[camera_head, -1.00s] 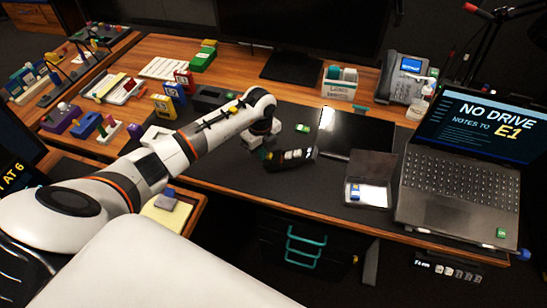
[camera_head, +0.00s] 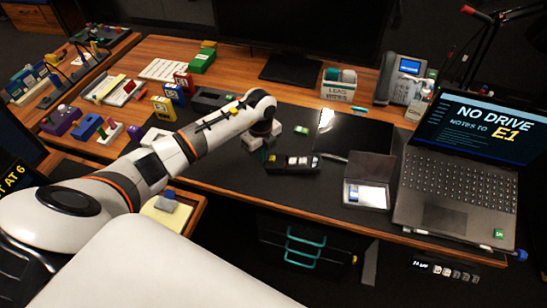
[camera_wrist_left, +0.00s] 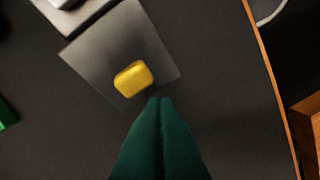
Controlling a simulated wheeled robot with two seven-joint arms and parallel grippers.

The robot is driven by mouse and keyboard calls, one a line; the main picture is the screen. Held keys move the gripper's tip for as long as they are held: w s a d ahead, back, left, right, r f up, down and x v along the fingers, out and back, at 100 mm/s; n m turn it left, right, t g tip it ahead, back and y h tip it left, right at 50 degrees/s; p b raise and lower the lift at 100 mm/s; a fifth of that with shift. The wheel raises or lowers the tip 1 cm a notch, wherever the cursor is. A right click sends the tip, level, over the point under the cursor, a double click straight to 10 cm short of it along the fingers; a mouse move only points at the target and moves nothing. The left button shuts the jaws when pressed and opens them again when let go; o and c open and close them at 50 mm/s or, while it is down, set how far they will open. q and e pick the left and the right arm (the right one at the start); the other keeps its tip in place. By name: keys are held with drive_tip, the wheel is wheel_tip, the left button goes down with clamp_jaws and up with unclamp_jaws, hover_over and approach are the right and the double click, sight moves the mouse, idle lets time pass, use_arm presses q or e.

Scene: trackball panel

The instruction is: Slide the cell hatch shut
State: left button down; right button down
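A small dark device (camera_head: 293,164) with pale squares along its top lies on the black desk mat. In the left wrist view, a flat grey plate (camera_wrist_left: 97,57) with a yellow knob (camera_wrist_left: 133,78) on it appears to be its hatch; a pale part adjoins the plate at the upper left. My left gripper (camera_wrist_left: 160,99) has its two green fingers together with nothing between them. Their tips are just beside the yellow knob; whether they touch it I cannot tell. In the head view the left gripper (camera_head: 267,152) is over the device's left end. My right gripper is not in view.
A small green block (camera_head: 302,130) lies behind the device. An open dark case (camera_head: 367,194) and a laptop (camera_head: 455,195) stand to the right. A pen (camera_head: 335,157) lies nearby. The desk's wooden front edge (camera_wrist_left: 270,65) shows in the wrist view.

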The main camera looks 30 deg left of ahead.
use_arm(q)
drive_tip(key=shift+a+r+p, duration=0.2)
drive_tip(key=shift+r+p, duration=0.4)
drive_tip(key=shift+r, duration=0.3)
drive_tip(key=shift+a+r+p, duration=0.15)
drive_tip(key=shift+r+p, duration=0.45)
drive_tip(key=shift+r, duration=0.25)
drive_tip(key=shift+a+r+p, duration=0.2)
drive_tip(key=shift+r+p, duration=0.4)
drive_tip(key=shift+r, duration=0.3)
